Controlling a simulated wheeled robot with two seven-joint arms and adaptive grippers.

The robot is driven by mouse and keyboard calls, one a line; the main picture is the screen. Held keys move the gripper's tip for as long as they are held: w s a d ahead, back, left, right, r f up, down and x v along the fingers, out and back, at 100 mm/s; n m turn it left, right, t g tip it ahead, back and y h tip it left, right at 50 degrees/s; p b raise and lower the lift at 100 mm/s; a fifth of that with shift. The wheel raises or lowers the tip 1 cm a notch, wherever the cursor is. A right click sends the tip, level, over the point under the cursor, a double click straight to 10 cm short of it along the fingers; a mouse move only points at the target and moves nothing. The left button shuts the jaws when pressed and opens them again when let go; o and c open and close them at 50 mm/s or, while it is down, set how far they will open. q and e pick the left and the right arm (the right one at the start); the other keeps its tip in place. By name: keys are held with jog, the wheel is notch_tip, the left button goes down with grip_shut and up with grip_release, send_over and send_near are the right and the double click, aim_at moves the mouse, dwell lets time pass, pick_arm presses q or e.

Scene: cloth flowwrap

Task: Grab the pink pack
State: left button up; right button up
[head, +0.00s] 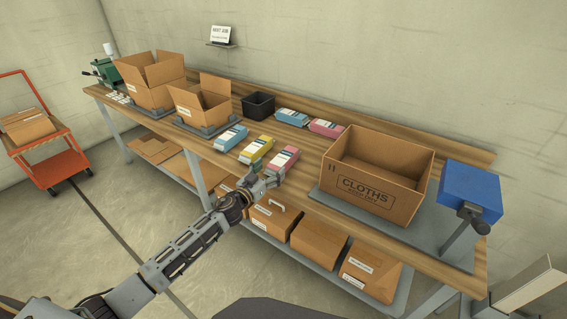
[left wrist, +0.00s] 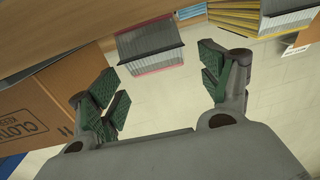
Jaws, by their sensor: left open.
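One pink pack (head: 285,158) with a white and dark label lies at the front edge of the wooden table in the head view. It also shows in the left wrist view (left wrist: 150,50), ahead of the gap between my fingers. A second pink pack (head: 327,127) lies farther back, left of the cloths box. My left gripper (head: 266,174) is open and empty, at the table's front edge close to the nearer pink pack. In the left wrist view its two green-padded fingers (left wrist: 165,82) are spread wide. My right gripper is not in view.
A yellow pack (head: 257,150) and a blue pack (head: 231,138) lie left of the near pink pack. Another blue pack (head: 292,117) lies behind. The open cloths box (head: 376,192) stands to the right. A black bin (head: 258,105) is at the back.

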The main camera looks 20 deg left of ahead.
aim_at(277, 163)
pick_arm(q)
jog(key=shift+w, duration=0.1)
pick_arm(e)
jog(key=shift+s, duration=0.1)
pick_arm(q)
jog(key=shift+w+d+f, duration=0.15)
jog(key=shift+w+d, duration=0.05)
jog(key=shift+w, duration=0.2)
jog(key=shift+x, duration=0.95)
jog(key=shift+w+d+f+b, duration=0.15)
jog(key=shift+w+f+b, duration=0.15)
jog(key=shift+w, duration=0.25)
jog(key=shift+w+d, duration=0.15)
jog(key=shift+w, duration=0.35)
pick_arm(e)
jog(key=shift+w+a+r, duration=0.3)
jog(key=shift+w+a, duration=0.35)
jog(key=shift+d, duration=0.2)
